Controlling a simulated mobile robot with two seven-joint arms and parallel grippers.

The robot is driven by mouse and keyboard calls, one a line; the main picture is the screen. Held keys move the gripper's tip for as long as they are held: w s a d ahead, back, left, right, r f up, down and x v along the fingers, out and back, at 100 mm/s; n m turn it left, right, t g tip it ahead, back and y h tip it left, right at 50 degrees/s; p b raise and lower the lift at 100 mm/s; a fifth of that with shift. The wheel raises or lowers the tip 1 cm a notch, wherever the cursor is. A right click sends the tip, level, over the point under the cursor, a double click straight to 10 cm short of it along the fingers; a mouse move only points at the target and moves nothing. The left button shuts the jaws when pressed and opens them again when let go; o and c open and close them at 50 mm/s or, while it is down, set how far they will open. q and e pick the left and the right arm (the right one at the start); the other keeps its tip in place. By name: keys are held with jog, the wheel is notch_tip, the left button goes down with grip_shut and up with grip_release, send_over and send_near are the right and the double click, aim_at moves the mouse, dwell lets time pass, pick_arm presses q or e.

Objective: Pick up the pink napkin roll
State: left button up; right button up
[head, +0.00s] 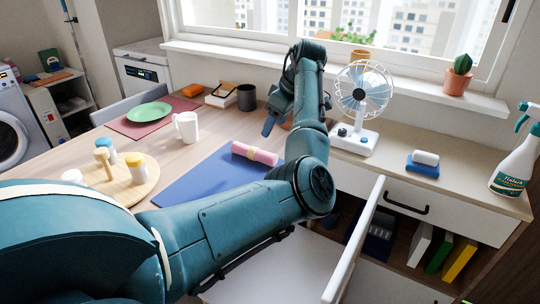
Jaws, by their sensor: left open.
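The pink napkin roll (263,157) lies on a blue placemat (195,185) on the wooden table, with a yellow band around its middle. My left arm reaches in from the left across the front of the table and covers the mat's right part. My left gripper (276,125) is open, above and beyond the roll toward the window side, apart from it. The arm partly hides its fingers. My right gripper is not in view.
A white mug (187,127), a round wooden board (117,184) with jars, and a green plate (148,112) stand left of the roll. A dark cup (246,97) is behind. A fan (362,95) and spray bottle (516,155) stand on the right cabinet.

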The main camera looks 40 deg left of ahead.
pick_arm(q)
jog(key=b, duration=0.1)
send_over(265, 152)
jog(key=d, duration=0.2)
notch_tip(265, 152, down, 6)
jog(key=shift+s+f, duration=0.1)
jog(key=shift+s, duration=0.05)
jog(key=x, duration=0.3)
jog(key=b+x, duration=0.1)
jog(key=shift+w+a+f, duration=0.1)
jog(key=shift+w+f, duration=0.15)
jog(key=shift+f, duration=0.15)
jog(key=shift+a+f, duration=0.1)
jog(key=shift+f, duration=0.2)
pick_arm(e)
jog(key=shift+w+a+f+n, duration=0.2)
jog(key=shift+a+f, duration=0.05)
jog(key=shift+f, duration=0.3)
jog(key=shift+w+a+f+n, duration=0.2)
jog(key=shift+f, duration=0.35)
pick_arm(q)
jog(key=c, duration=1.1)
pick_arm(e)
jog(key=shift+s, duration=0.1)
